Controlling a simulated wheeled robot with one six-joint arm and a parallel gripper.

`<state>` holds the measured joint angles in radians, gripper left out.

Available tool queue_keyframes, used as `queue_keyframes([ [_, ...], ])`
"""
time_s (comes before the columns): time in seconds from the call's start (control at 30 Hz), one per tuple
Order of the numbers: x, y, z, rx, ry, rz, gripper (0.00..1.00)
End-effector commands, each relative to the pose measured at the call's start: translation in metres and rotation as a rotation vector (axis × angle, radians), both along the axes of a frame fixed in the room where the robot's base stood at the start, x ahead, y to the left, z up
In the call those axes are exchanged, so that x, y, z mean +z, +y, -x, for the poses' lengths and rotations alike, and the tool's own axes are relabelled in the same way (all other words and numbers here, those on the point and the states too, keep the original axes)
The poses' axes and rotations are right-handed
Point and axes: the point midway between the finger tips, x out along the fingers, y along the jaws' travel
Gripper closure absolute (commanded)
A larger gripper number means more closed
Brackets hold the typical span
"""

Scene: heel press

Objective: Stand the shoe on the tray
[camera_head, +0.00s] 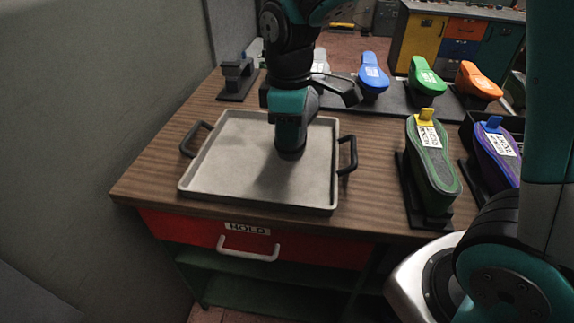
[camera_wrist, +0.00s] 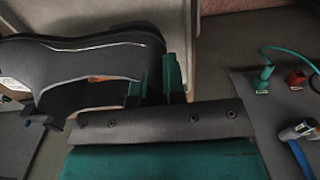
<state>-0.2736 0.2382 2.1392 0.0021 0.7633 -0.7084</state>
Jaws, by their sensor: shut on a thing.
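My gripper (camera_wrist: 156,76) shows in the wrist view with its two teal fingers shut on a dark grey shoe (camera_wrist: 95,62). The shoe has a thin pale line along its side and reaches left from the fingers. Part of it is cut off by the left edge. In the head view my arm hangs over the shallow grey tray (camera_head: 225,170) and hides my fingertips. A dark shape beside my wrist there is too unclear to name. The visible tray floor is bare, and I cannot tell whether the shoe touches it.
Black handles (camera_head: 349,155) stick out at the tray's sides. A dark press-like stand (camera_head: 237,78) is behind it. Blue (camera_head: 372,75), green (camera_head: 424,78) and orange (camera_head: 478,80) shoe forms stand on a rear rack.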

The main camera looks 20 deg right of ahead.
Motion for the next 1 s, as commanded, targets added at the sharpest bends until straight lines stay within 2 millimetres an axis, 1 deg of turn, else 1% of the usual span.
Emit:
queue_keyframes([
  [0.03,-0.015,0.0,0.001,0.001,0.006,0.002,1.0],
  [0.1,-0.032,0.0,0.0,0.001,0.005,0.002,1.0],
  [0.2,-0.05,0.001,0.001,0.001,0.003,0.001,1.0],
  [0.4,-0.068,0.001,0.0,0.002,0.0,0.0,1.0],
  [0.6,-0.096,0.001,0.0,0.001,0.001,0.001,1.0],
  [0.7,-0.101,0.001,0.0,0.001,-0.001,0.0,1.0],
  [1.0,-0.103,0.001,-0.001,0.001,-0.003,-0.001,1.0],
])
